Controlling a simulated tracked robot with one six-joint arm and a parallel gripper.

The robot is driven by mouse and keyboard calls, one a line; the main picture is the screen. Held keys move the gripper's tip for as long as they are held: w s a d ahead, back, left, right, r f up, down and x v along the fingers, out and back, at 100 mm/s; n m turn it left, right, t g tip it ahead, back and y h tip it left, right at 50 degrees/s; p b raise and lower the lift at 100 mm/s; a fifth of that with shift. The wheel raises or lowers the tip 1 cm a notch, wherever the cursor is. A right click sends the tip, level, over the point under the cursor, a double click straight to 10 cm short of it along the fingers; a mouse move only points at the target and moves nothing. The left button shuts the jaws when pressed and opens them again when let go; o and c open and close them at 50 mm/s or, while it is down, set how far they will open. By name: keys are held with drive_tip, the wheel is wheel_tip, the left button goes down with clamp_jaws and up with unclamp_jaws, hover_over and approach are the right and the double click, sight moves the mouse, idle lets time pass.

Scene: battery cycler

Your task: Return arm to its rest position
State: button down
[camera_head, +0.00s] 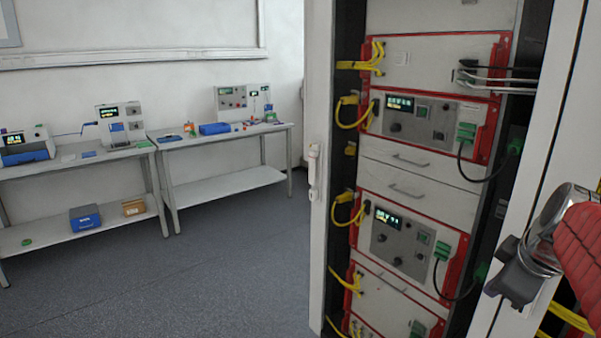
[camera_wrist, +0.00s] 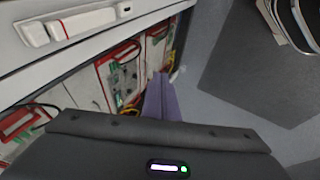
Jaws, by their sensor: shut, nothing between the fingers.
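My gripper (camera_wrist: 160,78) shows in the wrist view as two purple-grey fingers lying side by side, shut and empty. Beyond the fingertips are the rack's instrument fronts and the floor; I see no contact with them. In the head view, my arm in its red sleeve (camera_head: 581,245) comes in at the right edge, in front of the rack's right side. A metal joint and a dark grey part are at its end. The fingers cannot be made out in the head view.
The open cycler rack (camera_head: 412,174) holds red-framed units with yellow and black cables close to my arm. A white door edge (camera_head: 318,230) stands at its left. Two workbenches (camera_head: 225,135) line the back wall. The grey floor (camera_head: 215,270) between is clear.

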drive_tip(key=s+a+f+m, duration=0.2)
drive_tip(key=s+a+f, duration=0.1)
drive_tip(key=a, duration=0.4)
drive_tip(key=s+a+f+m+y, duration=0.1)
drive_tip(key=s+a+f+m, duration=0.1)
drive_tip(key=a, duration=0.6)
drive_tip(key=s+a+f+m+y, duration=0.1)
drive_tip(key=s+a+f+m, duration=0.2)
drive_tip(key=s+a, duration=0.2)
drive_tip(key=a, duration=0.3)
drive_tip(key=shift+f+g, duration=0.3)
drive_tip(key=shift+f, duration=0.1)
drive_tip(key=shift+s, duration=0.1)
